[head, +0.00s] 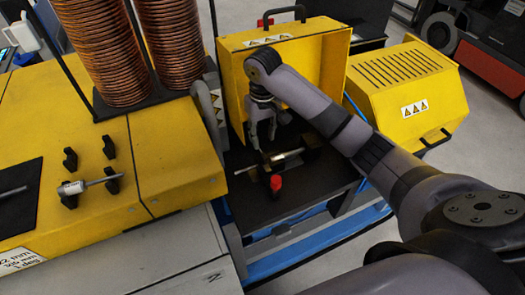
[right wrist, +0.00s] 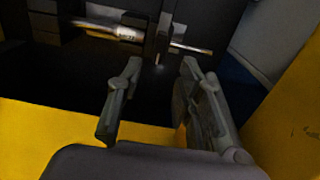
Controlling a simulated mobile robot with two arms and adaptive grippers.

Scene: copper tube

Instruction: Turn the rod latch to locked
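A silver rod (head: 290,156), which looks like the rod latch, lies across a small brass-coloured block on the dark bed of the yellow machine. It also shows in the right wrist view (right wrist: 110,31), beyond the fingertips. Whether it is locked I cannot tell. A red knob (head: 275,183) stands just in front of it. My right gripper (head: 263,137) points down over the bed, just behind the rod in the head view. Its fingers are apart in the right wrist view (right wrist: 162,68), with nothing between them. My left gripper is not in view.
A yellow open-fronted housing (head: 235,95) surrounds the bed at the back and left. A slotted yellow cover (head: 410,78) stands to the right. Copper coils (head: 105,50) stand at the upper left. A similar metal rod (head: 75,187) sits in black holders on the left yellow panel.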

